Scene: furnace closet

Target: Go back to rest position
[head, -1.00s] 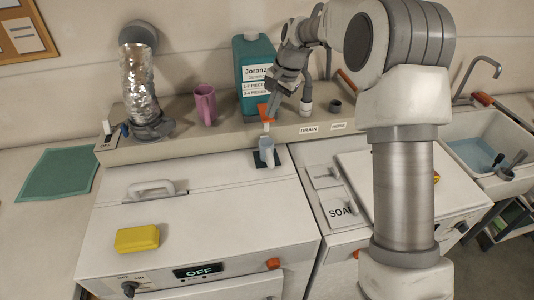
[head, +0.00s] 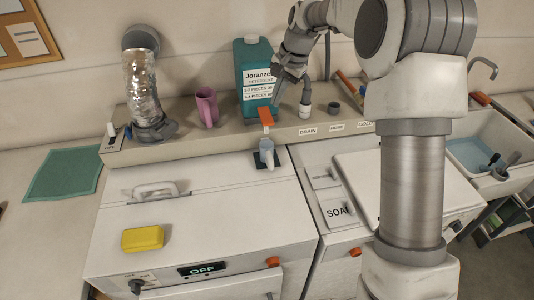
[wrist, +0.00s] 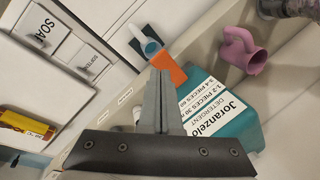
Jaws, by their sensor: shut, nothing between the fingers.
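My gripper (head: 278,98) is above the shelf behind the machines, in front of the teal detergent bottle (head: 253,75). In the wrist view my gripper (wrist: 162,75) has its fingers together with nothing between them. The orange piece (head: 266,115) at the shelf's front edge lies just beyond the fingertips in that view; I cannot tell the exact gap. The detergent bottle also shows in the wrist view (wrist: 222,115), partly behind the fingers.
A blue-grey cup (head: 267,156) stands below the orange piece. A pink mug (head: 207,107) and a foil duct (head: 143,85) are to the left on the shelf. A yellow block (head: 143,238) lies on the left machine. A sink (head: 480,150) is at right.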

